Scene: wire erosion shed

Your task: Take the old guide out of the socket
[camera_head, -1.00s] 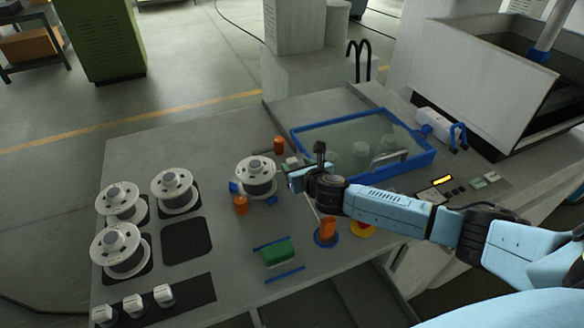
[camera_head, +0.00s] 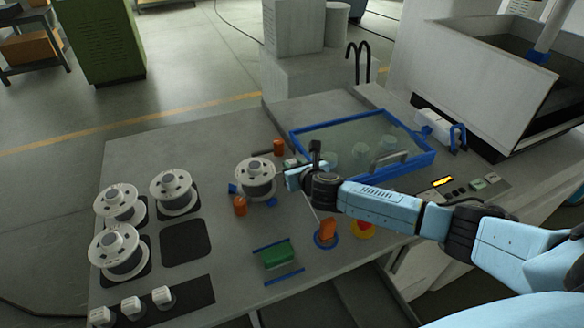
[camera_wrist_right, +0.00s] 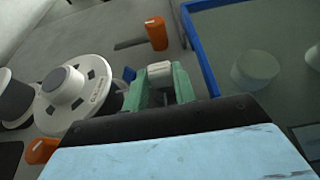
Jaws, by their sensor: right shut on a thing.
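My right gripper (camera_head: 288,178) is over the table between the wire spool and the blue-framed window. In the right wrist view its two green fingers (camera_wrist_right: 161,84) are shut on a small white block, which I take to be the old guide (camera_wrist_right: 160,70). The guide's white top also shows just beyond the fingers in the head view (camera_head: 290,162). The socket is hidden by the gripper, so I cannot tell whether the guide is seated or clear of it. My left gripper is not in view.
A white spool (camera_head: 257,178) stands close left of the gripper, with orange pieces (camera_head: 278,147) (camera_head: 240,205) nearby. The blue-framed window (camera_head: 362,150) lies to the right. Three white blocks (camera_head: 132,305) sit on a dark strip at front left. An empty dark pad (camera_head: 186,242) lies between.

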